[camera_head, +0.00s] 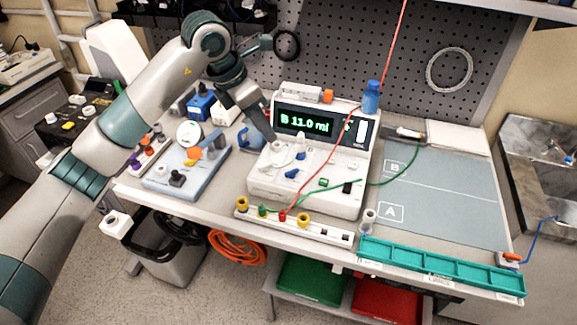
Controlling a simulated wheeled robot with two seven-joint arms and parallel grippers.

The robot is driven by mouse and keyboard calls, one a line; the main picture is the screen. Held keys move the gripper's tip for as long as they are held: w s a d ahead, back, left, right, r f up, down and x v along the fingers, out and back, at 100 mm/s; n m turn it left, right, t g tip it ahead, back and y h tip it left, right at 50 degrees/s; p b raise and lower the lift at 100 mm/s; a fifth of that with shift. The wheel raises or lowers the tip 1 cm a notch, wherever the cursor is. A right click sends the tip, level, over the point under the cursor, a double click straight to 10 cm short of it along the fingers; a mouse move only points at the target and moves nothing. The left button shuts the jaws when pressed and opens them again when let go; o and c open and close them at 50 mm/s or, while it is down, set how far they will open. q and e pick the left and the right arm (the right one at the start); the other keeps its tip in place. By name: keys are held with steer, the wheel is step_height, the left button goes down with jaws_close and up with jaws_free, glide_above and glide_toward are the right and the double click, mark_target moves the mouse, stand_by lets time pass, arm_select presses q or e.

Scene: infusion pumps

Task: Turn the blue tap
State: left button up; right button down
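The white infusion pump (262,187) stands on the bench, its screen (305,122) reading "B 11.0 ml" in green. A blue tap lever (292,174) sits on its sloping front panel. A smaller blue piece (301,156) shows just above it at the foot of a white upright part. My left gripper (270,138) comes down from the upper left, its tip over the pump's upper left, near a pale round knob (277,146). It is above and left of the blue lever, apart from it. Its fingers are seen edge-on, so their opening is unclear. My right gripper is not in view.
Left of the pump is a blue-grey board (165,185) with knobs and an orange lever. A strip of coloured connectors (325,234) lies in front. Red and green lines cross the pump. The grey mat (440,190) at right is mostly clear, with a teal tray (445,268) before it.

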arm_select(q)
steer(key=shift+f, duration=0.1)
steer(key=p, duration=0.6)
glide_toward(291, 171)
steer(key=x, duration=0.6)
steer(key=shift+d, duration=0.1)
steer(key=shift+p+x, duration=0.4)
steer(key=shift+x, duration=0.4)
steer(key=shift+w, duration=0.1)
jaws_close()
